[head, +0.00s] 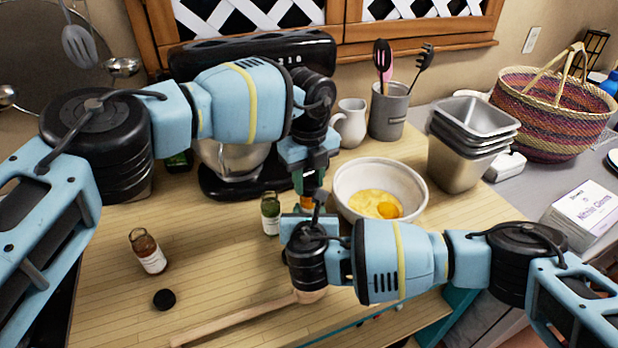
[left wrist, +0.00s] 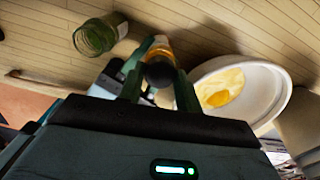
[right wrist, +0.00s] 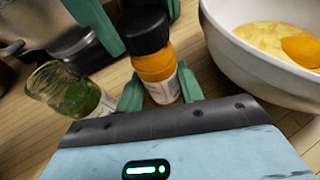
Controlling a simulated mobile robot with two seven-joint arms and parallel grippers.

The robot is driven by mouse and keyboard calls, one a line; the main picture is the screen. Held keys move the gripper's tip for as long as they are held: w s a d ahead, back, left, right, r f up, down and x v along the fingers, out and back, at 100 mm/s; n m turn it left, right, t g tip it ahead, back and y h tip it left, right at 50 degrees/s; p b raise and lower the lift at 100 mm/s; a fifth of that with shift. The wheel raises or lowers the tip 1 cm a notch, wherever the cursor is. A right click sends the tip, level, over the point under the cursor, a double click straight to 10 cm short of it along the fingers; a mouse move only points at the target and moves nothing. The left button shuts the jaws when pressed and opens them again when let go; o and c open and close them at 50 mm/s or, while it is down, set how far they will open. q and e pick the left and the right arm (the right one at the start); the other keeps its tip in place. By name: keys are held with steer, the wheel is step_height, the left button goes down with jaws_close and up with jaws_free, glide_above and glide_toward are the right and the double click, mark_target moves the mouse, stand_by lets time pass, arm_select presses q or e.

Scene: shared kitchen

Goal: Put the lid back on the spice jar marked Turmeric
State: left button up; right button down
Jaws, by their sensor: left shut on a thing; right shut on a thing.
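An orange-filled spice jar (head: 307,203) stands upright between my two grippers; its label is too small to read. It also shows in the right wrist view (right wrist: 156,75) and the left wrist view (left wrist: 160,48). My right gripper (right wrist: 160,92) is shut around the lower part of the jar. A black lid (right wrist: 143,30) sits on the jar's mouth and looks level. My left gripper (left wrist: 160,75) comes from above, shut on this lid, with its fingers on either side. In the head view, the grippers hide most of the jar and the lid.
An uncapped green jar (head: 270,213) stands just left of my grippers. A brown jar (head: 147,251) and a loose black lid (head: 164,299) are at the left. A bowl with egg (head: 417,195) is close on the right. A wooden utensil (head: 240,318) lies in front.

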arm_select(q)
steer(key=m, duration=0.6)
steer(key=shift+m, duration=0.3)
steer(key=m, duration=1.6)
steer(key=shift+d+m, duration=0.1)
steer(key=shift+m, duration=0.3)
steer(key=m, duration=0.9)
steer(key=shift+f, duration=0.1)
steer(key=m, duration=0.4)
steer(key=shift+m, duration=0.4)
steer(key=m, duration=1.1)
steer(key=shift+m, duration=0.3)
